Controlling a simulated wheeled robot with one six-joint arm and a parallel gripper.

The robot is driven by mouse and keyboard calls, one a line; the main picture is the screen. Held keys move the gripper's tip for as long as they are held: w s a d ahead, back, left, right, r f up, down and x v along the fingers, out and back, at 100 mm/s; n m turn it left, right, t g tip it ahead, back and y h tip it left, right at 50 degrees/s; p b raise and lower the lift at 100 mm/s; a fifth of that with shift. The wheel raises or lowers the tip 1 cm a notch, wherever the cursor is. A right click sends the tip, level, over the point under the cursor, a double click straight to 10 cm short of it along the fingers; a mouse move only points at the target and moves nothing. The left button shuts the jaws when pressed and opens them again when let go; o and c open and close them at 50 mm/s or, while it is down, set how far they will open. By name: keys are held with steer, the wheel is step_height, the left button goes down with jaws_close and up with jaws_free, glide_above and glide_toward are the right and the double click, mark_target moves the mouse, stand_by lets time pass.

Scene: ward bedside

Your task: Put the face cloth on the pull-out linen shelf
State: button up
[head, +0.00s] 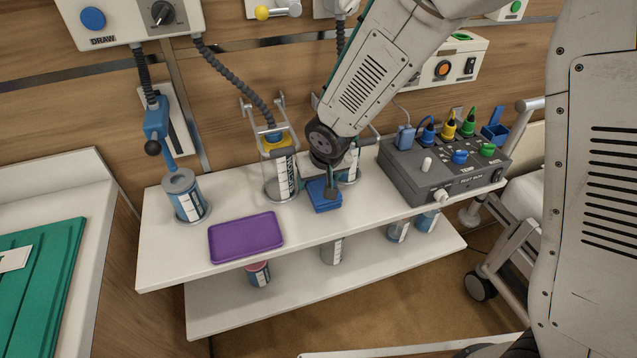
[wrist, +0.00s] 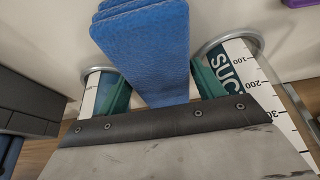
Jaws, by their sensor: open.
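The face cloth (head: 323,198) is a blue folded terry cloth near the middle of the upper white shelf in the head view. My gripper (head: 331,187) is down at the cloth, pointing downward. In the wrist view the cloth (wrist: 150,50) lies between my two green fingers (wrist: 160,90), which are open on either side of it. Whether the fingers touch the cloth I cannot tell. A lower white shelf (head: 225,315) juts out below the upper one; it may be the pull-out linen shelf, but no label shows.
A purple tray (head: 246,237) lies left of the cloth on the upper shelf (head: 160,272). Clear suction canisters (head: 281,180) stand close behind my gripper. A grey test box (head: 445,165) stands to the right. Several canisters stand on the lower shelf, whose front strip is bare.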

steer(key=c, duration=0.7)
steer(key=shift+r, duration=0.15)
